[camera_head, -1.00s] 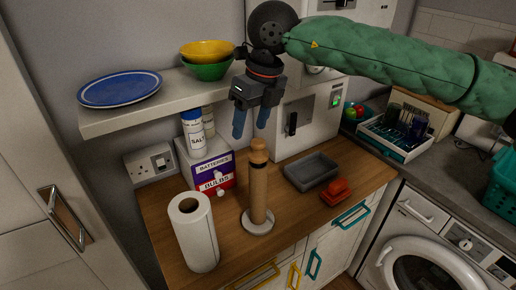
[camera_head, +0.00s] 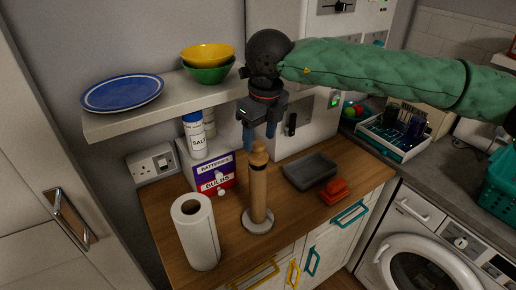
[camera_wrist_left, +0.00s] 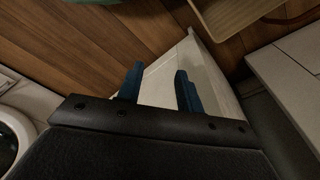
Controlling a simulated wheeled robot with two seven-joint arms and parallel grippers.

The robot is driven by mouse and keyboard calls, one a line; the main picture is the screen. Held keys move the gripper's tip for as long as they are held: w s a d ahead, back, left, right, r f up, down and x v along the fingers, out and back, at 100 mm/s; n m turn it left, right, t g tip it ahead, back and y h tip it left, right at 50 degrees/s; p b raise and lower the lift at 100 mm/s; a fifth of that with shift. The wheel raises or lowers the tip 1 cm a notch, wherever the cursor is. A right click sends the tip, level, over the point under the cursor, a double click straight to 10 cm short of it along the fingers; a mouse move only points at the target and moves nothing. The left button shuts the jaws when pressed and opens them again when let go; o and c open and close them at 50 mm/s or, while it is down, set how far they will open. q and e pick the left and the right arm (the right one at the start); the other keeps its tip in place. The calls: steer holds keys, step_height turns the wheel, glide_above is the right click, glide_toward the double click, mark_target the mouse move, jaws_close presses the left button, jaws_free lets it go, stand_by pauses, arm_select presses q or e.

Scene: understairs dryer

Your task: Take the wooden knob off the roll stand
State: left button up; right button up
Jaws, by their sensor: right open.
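The roll stand (camera_head: 258,195) is a wooden post on a round pale base, upright on the wooden worktop. The wooden knob (camera_head: 259,152) sits on top of the post. My right gripper (camera_head: 259,141) points down with its blue fingers apart, close above the knob. The fingertips are near the knob's top; I cannot tell if they touch it. My left gripper shows only in the left wrist view (camera_wrist_left: 160,70), its blue fingers apart with nothing between them, over the floor.
A paper roll (camera_head: 197,232) stands left of the stand. A box labelled batteries and bulbs (camera_head: 213,172) is behind. A grey tray (camera_head: 311,170) and a red object (camera_head: 334,191) lie to the right. A shelf (camera_head: 120,127) with bowls and a plate overhangs the back left.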

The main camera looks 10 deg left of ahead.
mark_target(258, 144)
step_height(258, 144, down, 2)
steer(key=shift+a+p, duration=0.15)
steer(key=shift+p, duration=0.5)
steer(key=shift+w+f, duration=0.1)
steer(key=shift+f, duration=0.5)
arm_select(q)
steer(key=f, duration=0.1)
steer(key=a+f, duration=0.1)
steer(key=f, duration=0.1)
steer(key=s+f, duration=0.1)
steer(key=shift+a+f, duration=0.15)
steer(key=shift+f, duration=0.2)
arm_select(e)
steer(key=c, duration=1)
